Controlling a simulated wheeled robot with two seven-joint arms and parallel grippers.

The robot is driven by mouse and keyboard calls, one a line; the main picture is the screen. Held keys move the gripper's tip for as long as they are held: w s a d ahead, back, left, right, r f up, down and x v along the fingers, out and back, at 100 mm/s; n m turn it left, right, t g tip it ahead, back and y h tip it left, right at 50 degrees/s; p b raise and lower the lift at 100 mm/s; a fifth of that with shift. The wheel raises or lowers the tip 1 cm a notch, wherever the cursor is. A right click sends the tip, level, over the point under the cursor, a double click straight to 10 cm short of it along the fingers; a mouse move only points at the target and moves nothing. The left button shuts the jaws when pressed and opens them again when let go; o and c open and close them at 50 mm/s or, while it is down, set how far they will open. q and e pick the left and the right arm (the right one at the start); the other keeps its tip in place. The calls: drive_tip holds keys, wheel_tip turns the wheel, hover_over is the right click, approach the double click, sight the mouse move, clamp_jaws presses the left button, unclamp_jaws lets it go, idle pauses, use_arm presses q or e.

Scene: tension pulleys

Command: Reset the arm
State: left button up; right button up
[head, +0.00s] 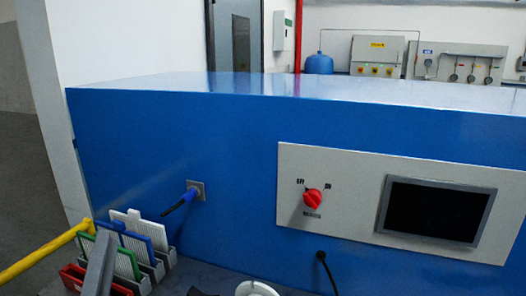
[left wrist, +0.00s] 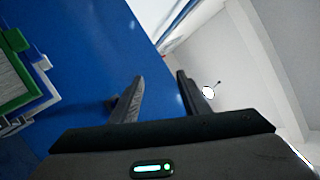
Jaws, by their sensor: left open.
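My left gripper (left wrist: 160,76) shows in the left wrist view with its two dark fingers spread apart and nothing between them. The blue cabinet (left wrist: 85,70) lies behind the left finger, and a pale wall or ceiling area (left wrist: 255,50) lies behind the right finger. Green and blue frames (left wrist: 22,75) show at that view's left edge, apart from the fingers. In the head view I cannot clearly make out the gripper's fingertips. My right gripper is in neither view.
In the head view, the cabinet (head: 240,130) carries a red knob (head: 312,199), a dark screen (head: 433,210) and a blue-black plug (head: 180,203). Coloured plates in a rack (head: 125,250) and a yellow bar (head: 45,255) stand low left. A white round part (head: 257,288) is partly cut off below.

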use_arm(q)
drive_tip(key=s+a+f+n+g+y, duration=0.2)
drive_tip(key=f+n+g, duration=0.2)
drive_tip(key=f+n, duration=0.3)
drive_tip(key=s+a+f+n+g+y, duration=0.25)
drive_tip(key=f+n+g, duration=0.2)
drive_tip(key=f, duration=0.35)
drive_tip(key=s+a+f+n+g+y, duration=0.2)
drive_tip(key=f+n+g+y, duration=0.1)
drive_tip(key=f+n, duration=0.4)
drive_tip(key=s+d+f+g+h, duration=0.45)
drive_tip(key=s+d+f, duration=0.25)
drive_tip(key=s+f, duration=0.35)
drive_tip(key=s+d+f+g+h, duration=0.4)
drive_tip(key=s+d+f+g, duration=0.25)
drive_tip(key=s+f, duration=0.4)
wheel_tip(320, 180, down, 26)
drive_tip(key=d+f, duration=0.1)
drive_tip(key=s+a+f+g, duration=0.2)
drive_tip(key=s+a+f, duration=0.1)
drive_tip(key=s+f, duration=1.5)
drive_tip(key=shift+s+a+m+y, duration=0.15)
drive_tip(key=shift+s+m+y, duration=0.15)
drive_tip(key=shift+m, duration=0.05)
